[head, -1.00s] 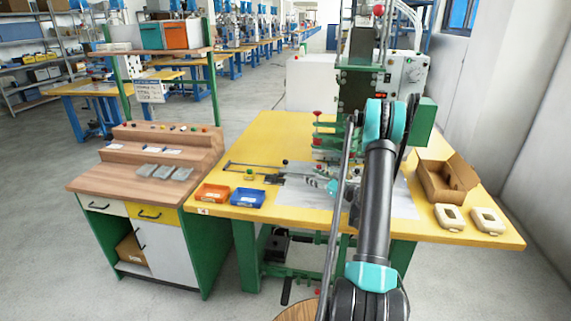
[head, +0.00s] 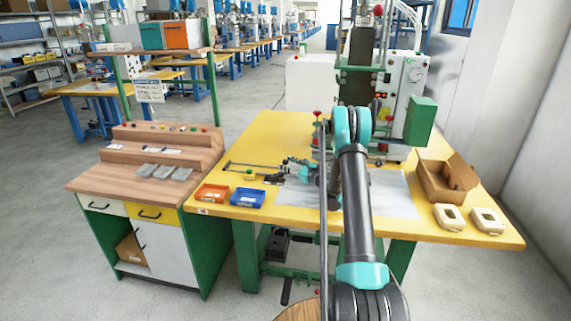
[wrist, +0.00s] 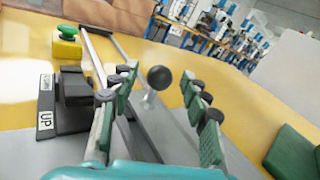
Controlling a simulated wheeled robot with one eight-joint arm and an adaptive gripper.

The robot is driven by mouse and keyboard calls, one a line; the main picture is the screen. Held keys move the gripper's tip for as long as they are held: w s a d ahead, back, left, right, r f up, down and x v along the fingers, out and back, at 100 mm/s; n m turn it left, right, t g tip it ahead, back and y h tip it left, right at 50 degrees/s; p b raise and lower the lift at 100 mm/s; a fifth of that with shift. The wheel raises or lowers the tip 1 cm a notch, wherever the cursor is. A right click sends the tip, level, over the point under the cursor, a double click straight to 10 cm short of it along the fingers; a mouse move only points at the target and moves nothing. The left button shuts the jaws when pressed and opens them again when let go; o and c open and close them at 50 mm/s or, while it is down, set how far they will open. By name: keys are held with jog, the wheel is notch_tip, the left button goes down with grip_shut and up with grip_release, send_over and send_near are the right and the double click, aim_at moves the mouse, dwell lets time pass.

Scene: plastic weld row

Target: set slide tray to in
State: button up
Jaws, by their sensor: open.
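A black ball knob (wrist: 160,77) on a short pale stem stands between the fingers of my gripper (wrist: 163,92) in the wrist view. The fingers are open on either side of it, and I cannot tell whether they touch it. My gripper (head: 297,166) is over the left part of the yellow table in the head view. Below the knob is a grey flat piece (wrist: 146,128), apparently part of the slide tray, partly hidden by the fingers. A thin metal rail frame (head: 243,164) extends left across the table.
A yellow box with a green button (wrist: 67,44) and a black switch box labelled UP (wrist: 74,98) are left of the fingers. Orange (head: 211,193) and blue (head: 248,198) bins sit at the table's front left. An open cardboard box (head: 447,180) and pale housings (head: 449,217) are on the right.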

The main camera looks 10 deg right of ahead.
jog(key=shift+x, duration=0.8)
jog(key=shift+c, duration=0.2)
grip_shut()
